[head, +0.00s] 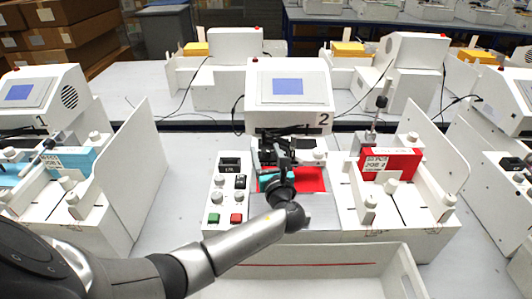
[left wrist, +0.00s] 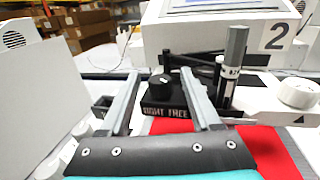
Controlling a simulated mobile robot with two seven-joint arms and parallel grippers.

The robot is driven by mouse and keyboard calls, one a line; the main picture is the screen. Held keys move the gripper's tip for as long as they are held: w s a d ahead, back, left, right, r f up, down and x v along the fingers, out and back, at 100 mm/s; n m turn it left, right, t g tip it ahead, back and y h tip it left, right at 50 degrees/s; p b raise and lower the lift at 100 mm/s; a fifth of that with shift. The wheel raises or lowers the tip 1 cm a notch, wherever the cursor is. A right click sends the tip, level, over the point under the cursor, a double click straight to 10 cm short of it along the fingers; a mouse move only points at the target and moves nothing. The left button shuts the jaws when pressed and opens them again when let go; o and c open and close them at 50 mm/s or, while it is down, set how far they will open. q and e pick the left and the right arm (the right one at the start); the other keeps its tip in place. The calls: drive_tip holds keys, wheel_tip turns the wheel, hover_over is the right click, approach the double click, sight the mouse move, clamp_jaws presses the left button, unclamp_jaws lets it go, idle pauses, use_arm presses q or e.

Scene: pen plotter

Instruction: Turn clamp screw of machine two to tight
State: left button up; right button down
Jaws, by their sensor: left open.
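Machine two (head: 289,95) is a white plotter with a screen and a "2" on its front, in the middle of the head view; its "2" panel (left wrist: 276,36) also shows in the left wrist view. A black knob (left wrist: 162,84), apparently the clamp screw, sits on a black block (left wrist: 168,109) with white lettering. A grey-capped pen (left wrist: 234,65) stands upright just right of it. My left gripper (left wrist: 160,74) is open, its fingers either side of the knob with visible gaps. In the head view my left gripper (head: 279,160) covers much of the carriage. My right gripper is not in view.
A red sheet (head: 312,180) lies under the carriage. A control panel (head: 229,190) with knobs and green and red buttons stands left. A red box (head: 391,162) is at the right, a blue box (head: 75,160) at machine one. An open white tray (head: 407,268) lies in front.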

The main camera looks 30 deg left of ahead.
use_arm(q)
drive_tip(key=shift+w+a, duration=0.1)
drive_tip(key=shift+a, duration=0.05)
drive_tip(key=shift+c, duration=0.2)
clamp_jaws()
idle(0.3)
